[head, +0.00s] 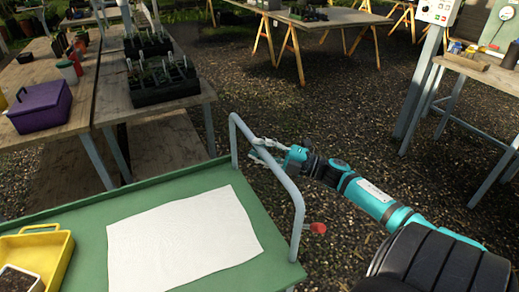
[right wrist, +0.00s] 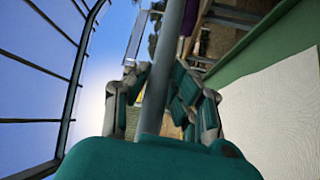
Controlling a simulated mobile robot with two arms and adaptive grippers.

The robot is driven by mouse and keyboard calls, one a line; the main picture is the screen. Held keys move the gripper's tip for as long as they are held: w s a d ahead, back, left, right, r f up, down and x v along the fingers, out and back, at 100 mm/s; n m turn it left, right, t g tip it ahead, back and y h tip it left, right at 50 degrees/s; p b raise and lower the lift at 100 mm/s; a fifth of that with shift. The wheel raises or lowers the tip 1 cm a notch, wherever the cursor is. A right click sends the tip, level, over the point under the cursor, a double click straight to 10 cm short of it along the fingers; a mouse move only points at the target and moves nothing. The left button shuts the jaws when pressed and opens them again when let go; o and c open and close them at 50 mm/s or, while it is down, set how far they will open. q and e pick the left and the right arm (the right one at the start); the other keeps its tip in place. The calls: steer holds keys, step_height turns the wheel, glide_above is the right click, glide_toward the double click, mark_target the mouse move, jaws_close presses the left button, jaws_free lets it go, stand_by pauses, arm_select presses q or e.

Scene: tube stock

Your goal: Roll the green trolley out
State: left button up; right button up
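The green trolley (head: 85,192) fills the lower left of the head view, with a flat green top and a grey tubular handle (head: 297,222) at its right end. A white sheet (head: 185,240) and a yellow tray (head: 55,255) lie on it. My right gripper (head: 259,150) is at the handle's top bar. In the right wrist view the bar (right wrist: 172,50) runs between the fingers, which curve in on both sides and appear closed on it. Part of the fingers is hidden by the bar. My left gripper is not in view.
Wooden benches with black plant trays (head: 160,80) and a purple box (head: 40,105) stand beyond the trolley on the left. A workbench (head: 485,72) stands at the right. Open gravel (head: 320,110) lies beyond the handle. A small red object (head: 318,228) shows beside the handle's lower part.

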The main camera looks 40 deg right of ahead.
steer(key=o, duration=0.4)
steer(key=v, duration=1.2)
steer(key=shift+d+r, duration=0.1)
